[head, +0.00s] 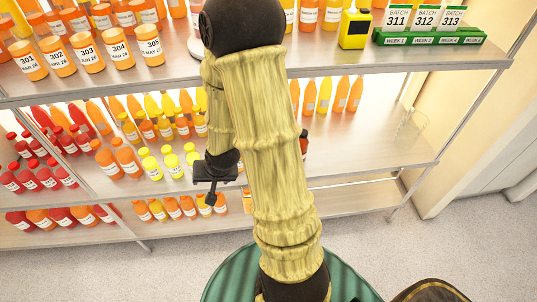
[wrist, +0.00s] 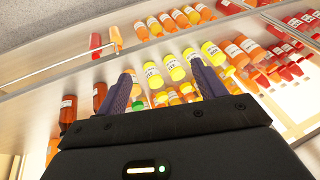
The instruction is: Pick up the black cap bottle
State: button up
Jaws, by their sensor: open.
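A dark reddish bottle with a dark cap (head: 304,146) stands on the middle shelf, just right of my arm and partly hidden by it. It may be the dark bottle (wrist: 67,113) at the left in the wrist view; its cap is not clear there. My gripper (head: 211,197) is at the front edge of the middle shelf, left of that bottle. In the wrist view its two fingers (wrist: 161,70) are spread apart, with nothing clearly held. Yellow bottles (wrist: 152,73) show beyond the fingers.
The middle shelf (head: 370,152) holds rows of red, orange and yellow bottles and has free room at the right. The top shelf (head: 400,65) carries numbered orange bottles, a yellow device (head: 355,28) and batch cards (head: 425,22). A lower shelf holds more bottles.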

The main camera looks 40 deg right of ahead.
jog(key=w+d+f+m+t+y+b, duration=0.1)
jog(key=w+d+f+m+t+b, duration=0.2)
jog(key=f+m, duration=0.4)
jog(key=w+d+f+m+t+b, duration=0.1)
jog(key=w+f+m+t+b, duration=0.15)
jog(key=f+m+t, duration=0.45)
jog(key=s+d+m+g+h+b, duration=0.1)
jog(key=s+d+m+h, duration=0.1)
jog(key=d+m+h, duration=0.5)
jog(key=s+d+m+h+b, duration=0.2)
jog(key=d+m+h, duration=0.5)
jog(key=m, duration=1)
jog(key=shift+s+d+r+m+g+b, duration=0.3)
jog(key=shift+s+d+m+g, duration=0.1)
jog(key=shift+s+d, duration=0.4)
jog(key=x, duration=1.2)
jog(key=shift+p, duration=0.4)
